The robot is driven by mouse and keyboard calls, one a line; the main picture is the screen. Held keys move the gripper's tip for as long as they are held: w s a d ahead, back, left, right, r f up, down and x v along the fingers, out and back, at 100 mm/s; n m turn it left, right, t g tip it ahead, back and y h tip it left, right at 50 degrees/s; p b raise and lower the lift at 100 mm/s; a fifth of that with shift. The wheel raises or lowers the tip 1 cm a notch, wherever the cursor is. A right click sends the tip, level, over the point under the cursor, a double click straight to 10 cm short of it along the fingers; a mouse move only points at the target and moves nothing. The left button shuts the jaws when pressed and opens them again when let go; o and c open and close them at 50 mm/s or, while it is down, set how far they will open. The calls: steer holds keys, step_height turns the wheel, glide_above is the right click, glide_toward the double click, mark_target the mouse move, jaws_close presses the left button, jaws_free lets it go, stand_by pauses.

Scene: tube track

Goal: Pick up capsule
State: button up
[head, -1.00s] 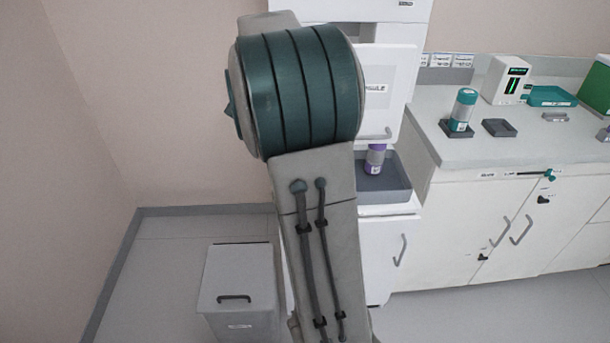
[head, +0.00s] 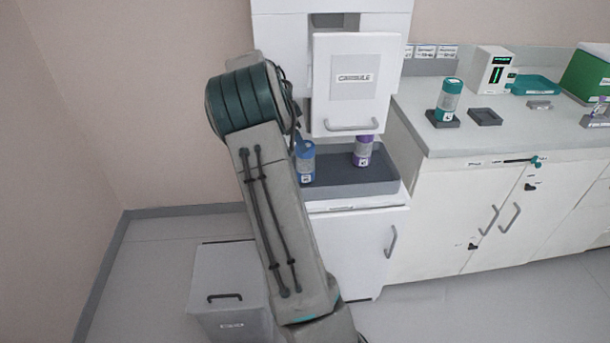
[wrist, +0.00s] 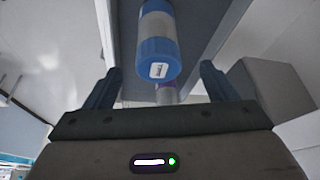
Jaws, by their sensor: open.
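A blue-capped capsule (head: 305,162) stands in the grey tray (head: 350,189) of the white cabinet, at the tray's left side. A purple-capped capsule (head: 362,150) stands in the same tray to its right. A teal-capped capsule (head: 449,98) stands in a dark holder on the counter. In the wrist view my gripper (wrist: 160,85) is open, its two dark fingers spread. The blue capsule (wrist: 158,45) shows between and beyond the fingers, with a labelled end facing the camera; nothing is held. The purple capsule (wrist: 168,93) is partly hidden behind it. In the head view my arm hides the gripper.
A white hatch labelled CAPSULE (head: 352,85) hangs over the tray. An empty dark holder (head: 485,117) and a white device (head: 493,70) are on the counter (head: 490,139). A grey lidded bin (head: 232,285) stands on the floor at left. Floor at the right front is clear.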

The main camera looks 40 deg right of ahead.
steer(key=shift+d+x, duration=0.15)
steer(key=shift+x, duration=1.35)
steer(key=shift+d+x, duration=0.1)
steer(key=shift+x, duration=1.45)
steer(key=shift+s+r, duration=0.2)
steer(key=c, duration=1.2)
